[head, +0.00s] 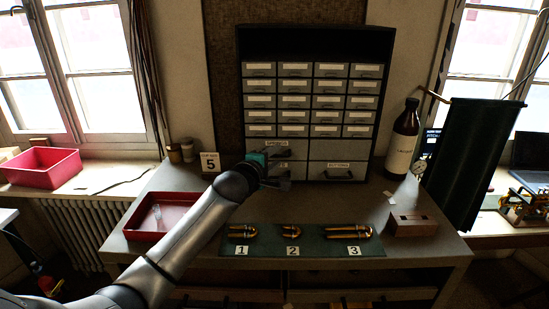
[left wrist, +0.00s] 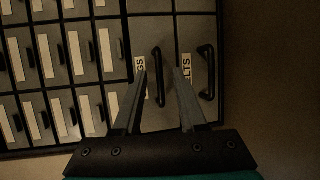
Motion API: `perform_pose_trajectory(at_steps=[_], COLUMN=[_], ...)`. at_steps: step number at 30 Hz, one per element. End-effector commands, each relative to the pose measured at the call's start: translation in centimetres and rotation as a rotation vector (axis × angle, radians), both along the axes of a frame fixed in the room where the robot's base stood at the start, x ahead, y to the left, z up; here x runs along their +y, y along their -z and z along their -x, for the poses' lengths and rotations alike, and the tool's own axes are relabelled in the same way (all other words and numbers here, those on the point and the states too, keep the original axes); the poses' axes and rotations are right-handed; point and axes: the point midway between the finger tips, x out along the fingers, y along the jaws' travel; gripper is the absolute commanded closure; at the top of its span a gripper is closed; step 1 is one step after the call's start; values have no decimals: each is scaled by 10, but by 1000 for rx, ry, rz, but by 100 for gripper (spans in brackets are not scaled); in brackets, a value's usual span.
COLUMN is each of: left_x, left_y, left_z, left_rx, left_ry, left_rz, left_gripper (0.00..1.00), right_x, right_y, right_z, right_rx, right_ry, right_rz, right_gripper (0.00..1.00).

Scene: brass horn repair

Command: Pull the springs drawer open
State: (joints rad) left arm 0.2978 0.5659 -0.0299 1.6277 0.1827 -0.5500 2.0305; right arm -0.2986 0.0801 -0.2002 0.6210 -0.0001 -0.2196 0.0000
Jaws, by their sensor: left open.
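The springs drawer (head: 298,147) is the upper left of the large drawers in the dark cabinet. Its front looks flush with its neighbours, so it appears shut. In the left wrist view, turned sideways, a label ending in "GS" and a dark bar handle (left wrist: 158,78) show on the springs drawer (left wrist: 147,119). My left gripper (head: 284,168) is in front of the cabinet and partly hides the left drawers. In the left wrist view the open fingers (left wrist: 161,72) appear on either side of the springs handle. Whether they touch it I cannot tell.
The drawer below, labelled "...LTS", has its own handle (left wrist: 207,73) close beside one finger. Small labelled drawers (head: 294,100) fill the upper cabinet. A red tray (head: 133,226), a green mat (head: 310,248) with brass parts, a wooden block (head: 413,225) and a brown bottle (head: 402,142) occupy the bench.

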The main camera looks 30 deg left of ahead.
Motion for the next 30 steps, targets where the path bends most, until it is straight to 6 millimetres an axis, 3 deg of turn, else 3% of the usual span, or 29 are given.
perform_pose_trajectory(at_steps=[3,14,30], left_x=[0,0,0], left_y=[0,0,0], left_z=[0,0,0], left_rx=[0,1,1], left_ry=[0,0,0], left_rz=[0,0,0], left_gripper=[60,100,100], right_x=[0,0,0], right_y=[0,0,0], right_z=[2,2,3], right_rx=[3,4,4], right_ry=[0,0,1], right_rz=[0,0,0], right_gripper=[50,50,50])
